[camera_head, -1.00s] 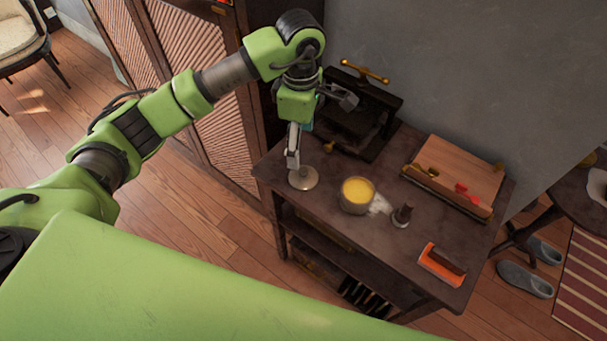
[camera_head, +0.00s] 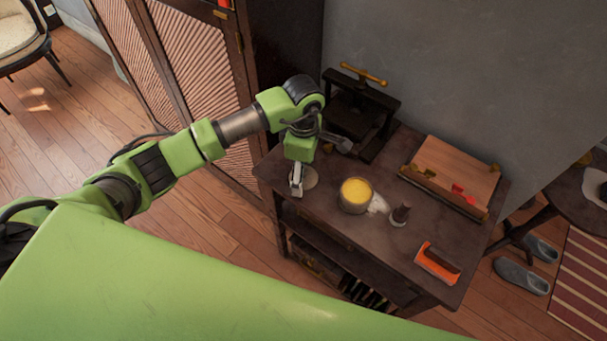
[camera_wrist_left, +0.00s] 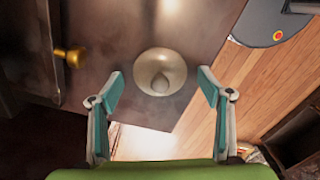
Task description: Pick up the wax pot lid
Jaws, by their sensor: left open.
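The wax pot lid (camera_head: 310,178) is a pale round disc lying on the dark workbench near its left corner, partly hidden by my left gripper. In the left wrist view the lid (camera_wrist_left: 173,62) shows whole, with a small rounded knob in its middle. My left gripper (camera_head: 297,187) points down right at the lid. In the left wrist view its fingers (camera_wrist_left: 160,75) are spread wide, one on each side of the lid, with nothing between them held. Whether they touch the lid cannot be told. The wax pot (camera_head: 352,207), filled with yellow wax, stands open to the right.
A black press with a brass handle (camera_head: 364,76) stands behind the lid. A dark stamp-like piece (camera_head: 400,215), an orange-red item (camera_head: 436,266) and a wooden board (camera_head: 462,172) lie further right. The lid is close to the workbench's (camera_head: 330,235) left edge.

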